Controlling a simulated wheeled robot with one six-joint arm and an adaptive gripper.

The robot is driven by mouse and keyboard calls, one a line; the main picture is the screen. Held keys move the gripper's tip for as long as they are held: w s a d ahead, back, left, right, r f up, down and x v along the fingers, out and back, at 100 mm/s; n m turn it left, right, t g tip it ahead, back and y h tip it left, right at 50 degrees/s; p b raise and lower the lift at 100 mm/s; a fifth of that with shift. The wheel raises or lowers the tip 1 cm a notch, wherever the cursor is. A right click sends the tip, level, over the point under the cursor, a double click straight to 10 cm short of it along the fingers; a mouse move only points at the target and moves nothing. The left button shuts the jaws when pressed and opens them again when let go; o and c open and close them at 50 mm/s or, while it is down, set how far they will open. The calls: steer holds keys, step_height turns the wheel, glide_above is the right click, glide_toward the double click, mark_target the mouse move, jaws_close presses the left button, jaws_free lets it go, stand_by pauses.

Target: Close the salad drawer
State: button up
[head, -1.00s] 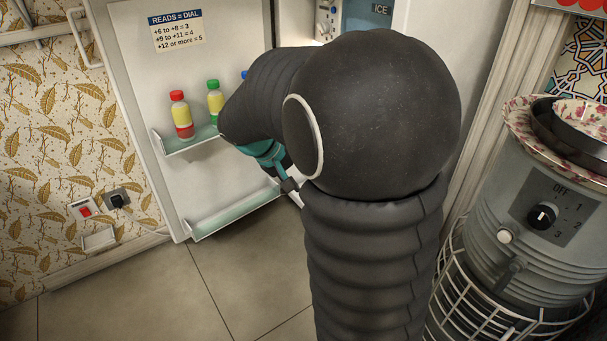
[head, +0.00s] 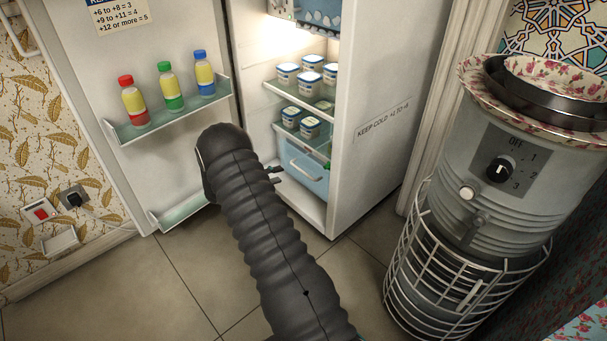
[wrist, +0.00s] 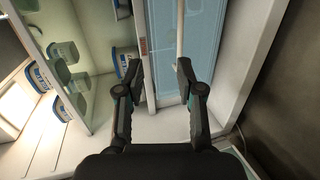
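The salad drawer (head: 307,178) is a light blue box with a pale handle bar, low in the open fridge. I cannot tell how far out it stands. In the wrist view its translucent blue front (wrist: 206,50) fills the upper middle, with the pale bar running up and down near its left side. My gripper (head: 276,175) is just left of the drawer front in the head view, partly hidden by my dark arm. In the wrist view my gripper (wrist: 161,80) is open and empty, its fingers apart in front of the drawer. I see no clear contact.
The fridge door (head: 170,40) stands open at left with bottles on its shelf (head: 150,132). Jars stand on the fridge shelves (head: 300,97) above the drawer. A grey dial-fronted urn (head: 475,175) in a wire frame stands at right. Tiled floor (head: 170,290) is clear.

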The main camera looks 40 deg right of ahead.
steer(key=shift+n+t+h, duration=0.3)
steer(key=shift+n+t, duration=0.1)
steer(key=d+f, duration=0.2)
steer(key=d, duration=0.2)
steer(key=w+d+f, duration=0.1)
steer(key=d+f, duration=0.2)
steer(key=d, duration=0.2)
steer(key=w+d+f, duration=0.1)
steer(key=d+f, duration=0.1)
steer(key=d, duration=0.3)
steer(key=shift+d+f+b, duration=0.1)
steer(key=shift+f+b, duration=0.2)
steer(key=shift+f, duration=0.05)
jaws_close()
